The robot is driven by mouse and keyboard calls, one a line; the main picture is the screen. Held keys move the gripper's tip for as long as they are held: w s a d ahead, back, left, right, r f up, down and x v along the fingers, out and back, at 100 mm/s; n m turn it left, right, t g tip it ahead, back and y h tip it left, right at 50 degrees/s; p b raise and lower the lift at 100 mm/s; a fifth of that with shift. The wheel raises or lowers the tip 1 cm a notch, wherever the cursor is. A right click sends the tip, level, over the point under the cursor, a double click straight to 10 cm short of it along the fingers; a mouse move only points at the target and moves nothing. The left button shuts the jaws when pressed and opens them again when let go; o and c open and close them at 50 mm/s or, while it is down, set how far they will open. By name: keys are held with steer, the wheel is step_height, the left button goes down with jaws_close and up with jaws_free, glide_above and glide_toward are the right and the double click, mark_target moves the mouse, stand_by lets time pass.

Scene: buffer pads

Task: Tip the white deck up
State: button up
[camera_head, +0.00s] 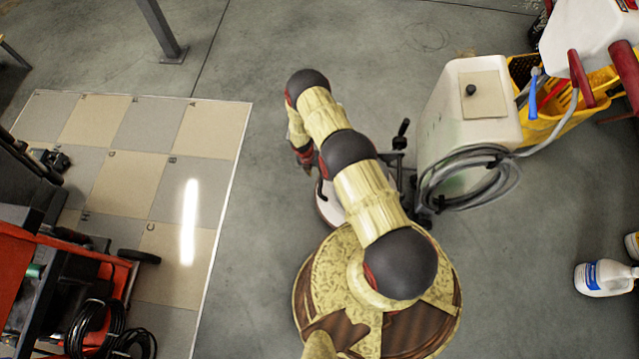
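A white rounded part, which looks like the deck (329,207), shows low beside my arm near the middle of the picture. Most of it is hidden under my arm links, so I cannot tell whether it lies flat or is tilted. A black handle and bracket (397,150) stand to the right of my arm, close to the deck. My gripper (308,169) points down just above and left of the deck in the picture. It is small and partly hidden by my arm. I cannot see its fingertips clearly, nor whether it touches the deck.
A white tank (445,118) with a coiled grey hose (462,180) stands to the right. Behind it is a yellow bucket (575,105). A tiled mat (165,240) and red cart (55,270) fill the left. Grey floor between is clear.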

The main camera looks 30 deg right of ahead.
mark_target(320, 184)
steer(key=f+b, duration=0.1)
steer(key=f, duration=0.2)
steer(key=s+f+b, duration=0.1)
steer(key=f, duration=0.2)
steer(key=d+f+b, duration=0.1)
steer(key=f, duration=0.2)
steer(key=shift+s+d, duration=0.1)
steer(key=shift+s, duration=0.2)
steer(key=shift+r, duration=0.1)
steer(key=shift+c, duration=1)
jaws_close()
